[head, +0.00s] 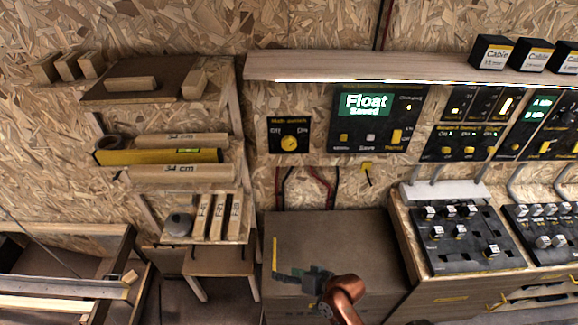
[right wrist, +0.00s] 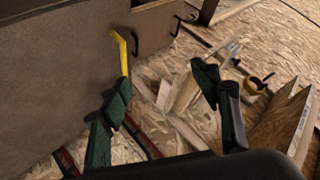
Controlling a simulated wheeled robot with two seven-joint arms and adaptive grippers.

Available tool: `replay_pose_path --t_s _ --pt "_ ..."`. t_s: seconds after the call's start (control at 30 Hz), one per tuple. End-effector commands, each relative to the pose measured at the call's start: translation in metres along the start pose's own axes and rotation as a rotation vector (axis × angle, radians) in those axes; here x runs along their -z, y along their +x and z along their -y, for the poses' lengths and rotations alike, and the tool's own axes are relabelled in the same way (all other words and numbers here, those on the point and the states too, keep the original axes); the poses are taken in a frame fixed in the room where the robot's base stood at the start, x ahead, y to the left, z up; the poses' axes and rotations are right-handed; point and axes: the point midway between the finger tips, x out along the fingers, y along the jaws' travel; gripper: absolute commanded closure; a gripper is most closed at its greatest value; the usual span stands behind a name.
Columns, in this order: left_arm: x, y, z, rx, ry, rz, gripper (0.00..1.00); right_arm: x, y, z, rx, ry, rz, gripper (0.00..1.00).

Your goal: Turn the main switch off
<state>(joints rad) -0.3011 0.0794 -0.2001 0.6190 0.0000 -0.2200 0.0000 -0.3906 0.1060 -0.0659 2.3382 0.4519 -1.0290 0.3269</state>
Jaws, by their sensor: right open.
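The main switch is a small black panel (head: 289,134) on the chipboard wall, marked Off at left and On at right. Its round yellow knob (head: 289,144) sits low in the middle; I cannot tell for sure which way it points. My right gripper (head: 286,274) is well below the panel, in front of the brown cabinet. In the right wrist view its two dark green fingers (right wrist: 163,95) are spread apart with nothing between them. The switch does not show in that view. My left gripper is in neither view.
A brown cabinet (head: 330,232) stands below the switch, with a yellow strip (head: 275,254) on it. A Float display panel (head: 376,119) is right of the switch under a wooden shelf (head: 360,66). Wooden shelving (head: 229,100) with blocks stands left. A control desk (head: 409,247) is at right.

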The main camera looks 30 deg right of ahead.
Motion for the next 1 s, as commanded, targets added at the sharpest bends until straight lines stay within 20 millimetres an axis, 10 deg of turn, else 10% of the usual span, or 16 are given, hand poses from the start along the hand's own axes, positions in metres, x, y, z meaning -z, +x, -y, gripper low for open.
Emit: replay_pose_path --t_s 0.3,0.5,0.73,1.0 --pt "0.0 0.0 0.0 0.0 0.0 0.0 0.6 0.176 0.01 0.114 0.637 0.681 -0.394 0.43" --pt "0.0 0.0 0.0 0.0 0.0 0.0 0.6 0.298 -0.027 0.108 1.141 1.337 -0.587 0.43" --pt "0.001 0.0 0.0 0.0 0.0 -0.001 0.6 0.353 -0.037 0.053 1.495 1.88 -0.694 0.43" --pt "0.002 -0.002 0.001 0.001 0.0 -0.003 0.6 0.372 -0.033 0.032 1.589 2.043 -0.724 0.43"
